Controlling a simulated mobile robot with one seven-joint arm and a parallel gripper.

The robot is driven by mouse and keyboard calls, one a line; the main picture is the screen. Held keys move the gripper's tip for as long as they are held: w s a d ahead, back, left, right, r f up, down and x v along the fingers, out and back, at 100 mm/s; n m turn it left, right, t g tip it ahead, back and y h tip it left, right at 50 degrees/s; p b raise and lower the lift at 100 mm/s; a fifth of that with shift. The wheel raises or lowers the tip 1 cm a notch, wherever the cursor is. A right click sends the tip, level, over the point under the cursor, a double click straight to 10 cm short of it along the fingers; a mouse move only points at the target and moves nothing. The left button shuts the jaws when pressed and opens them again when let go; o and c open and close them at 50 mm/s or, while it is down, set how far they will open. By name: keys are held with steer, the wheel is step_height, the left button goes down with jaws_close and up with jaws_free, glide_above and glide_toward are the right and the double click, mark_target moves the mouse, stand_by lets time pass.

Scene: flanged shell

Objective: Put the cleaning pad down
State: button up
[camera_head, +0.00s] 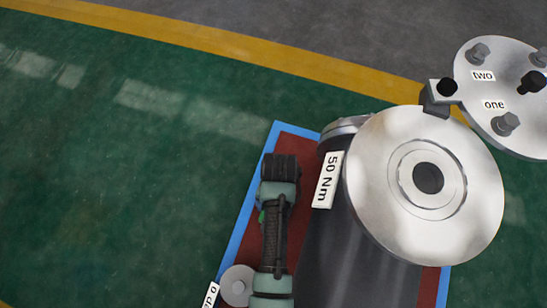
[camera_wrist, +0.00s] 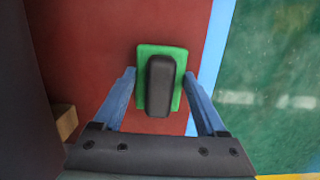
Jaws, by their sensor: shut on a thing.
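The cleaning pad is a green block (camera_wrist: 143,95) with a dark grip (camera_wrist: 160,85) on top, in the middle of the wrist view. My gripper (camera_wrist: 159,75) has its two blue fingers on either side of the pad and is shut on it. The pad shows over the red surface (camera_wrist: 100,45), near its blue edge. I cannot tell whether its underside touches that surface. Neither the pad nor my gripper can be made out in the head view.
A dark cylinder with a bright metal flange (camera_head: 375,180) stands on the red, blue-edged mat (camera_head: 248,215), labelled "50 Nm". A round plate (camera_head: 510,75) with bolts is at upper right. Green floor (camera_head: 110,190) is clear.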

steer(key=shift+f, duration=0.15)
steer(key=o, duration=1.4)
